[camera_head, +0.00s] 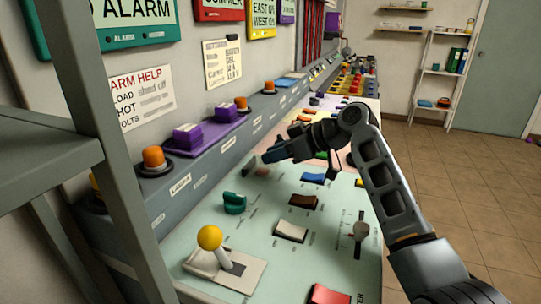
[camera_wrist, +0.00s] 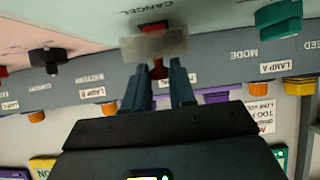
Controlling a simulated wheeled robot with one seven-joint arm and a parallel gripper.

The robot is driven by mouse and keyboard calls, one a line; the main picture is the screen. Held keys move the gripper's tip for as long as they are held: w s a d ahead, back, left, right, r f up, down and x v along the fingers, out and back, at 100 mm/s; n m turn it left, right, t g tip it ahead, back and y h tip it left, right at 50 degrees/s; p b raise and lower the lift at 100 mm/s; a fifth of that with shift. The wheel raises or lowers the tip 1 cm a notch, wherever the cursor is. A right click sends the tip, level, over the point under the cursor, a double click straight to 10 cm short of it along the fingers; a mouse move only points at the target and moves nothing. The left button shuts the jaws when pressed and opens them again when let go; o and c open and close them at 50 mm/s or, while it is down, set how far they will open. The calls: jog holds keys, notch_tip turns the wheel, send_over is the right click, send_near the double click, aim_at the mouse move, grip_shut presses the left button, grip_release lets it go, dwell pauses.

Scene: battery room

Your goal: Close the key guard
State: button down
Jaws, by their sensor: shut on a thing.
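The key guard (camera_wrist: 154,47) looks like a small, partly see-through grey plate, seen in the wrist view just beyond my fingertips. It stands over the pale panel near the CANCEL label, with a red key (camera_wrist: 153,28) partly behind it. A dark red piece (camera_wrist: 158,70), which looks like the guard's tab, sits between my fingers. My gripper (camera_wrist: 160,84) is shut on it. In the head view my gripper (camera_head: 270,156) is low over the left part of the console, and its fingers and arm hide part of the panel there.
A black knob (camera_wrist: 47,58) and a teal switch (camera_wrist: 277,19) flank the guard in the wrist view. In the head view, a yellow-topped lever (camera_head: 210,238), a brown rocker (camera_head: 303,201) and a white rocker (camera_head: 291,231) stand nearer. Open floor (camera_head: 460,180) lies to the right.

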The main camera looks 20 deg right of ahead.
jog(key=shift+s+d+f+b, duration=0.15)
jog(key=shift+d+f+b, duration=0.05)
jog(key=shift+f, duration=0.35)
jog(key=shift+s+d+f+b, duration=0.15)
jog(key=shift+f, duration=0.55)
jog(key=c, duration=1)
grip_release()
jog(key=shift+o, duration=0.2)
jog(key=shift+s, duration=0.1)
jog(key=v, duration=0.5)
jog(key=r+v, duration=0.1)
jog(key=v, duration=0.2)
jog(key=shift+w+r, duration=0.1)
jog(key=shift+w, duration=0.1)
jog(key=shift+d, duration=0.1)
